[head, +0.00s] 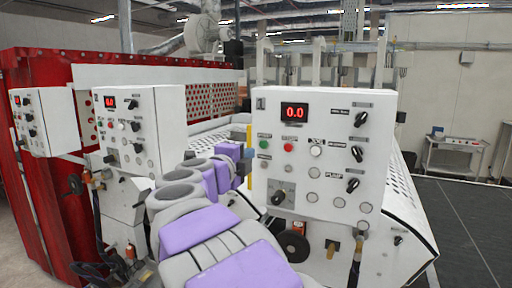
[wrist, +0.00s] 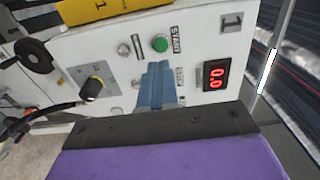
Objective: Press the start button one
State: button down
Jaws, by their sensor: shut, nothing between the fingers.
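The green start button (head: 268,131) is on the upper left of the white control panel (head: 376,112) at right in the head view. In the wrist view the green button (wrist: 160,44) sits beside a START label, on a panel marked 1 that appears turned sideways. My gripper (wrist: 156,66) has its blue fingers together and empty, with the tips just below the green button in the picture. I cannot tell whether they touch the panel. The fingers cover part of the panel; the red button (head: 289,146) shows only in the head view. The fingertips are not clear in the head view.
The panel's red 0.0 display (head: 294,112) and black knobs (head: 361,119) are near the button. Two more white control panels (head: 165,108) stand left by a red machine wall (head: 45,72). A yellow bar (wrist: 95,10) crosses the wrist view's top left.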

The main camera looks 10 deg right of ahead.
aim_at(261, 145)
jog(key=p+x, duration=0.1)
jog(key=x, duration=0.4)
jog(key=shift+w+d, duration=0.25)
jog(key=shift+d, duration=0.05)
jog(key=shift+w+d, duration=0.15)
jog(key=shift+w, duration=0.4)
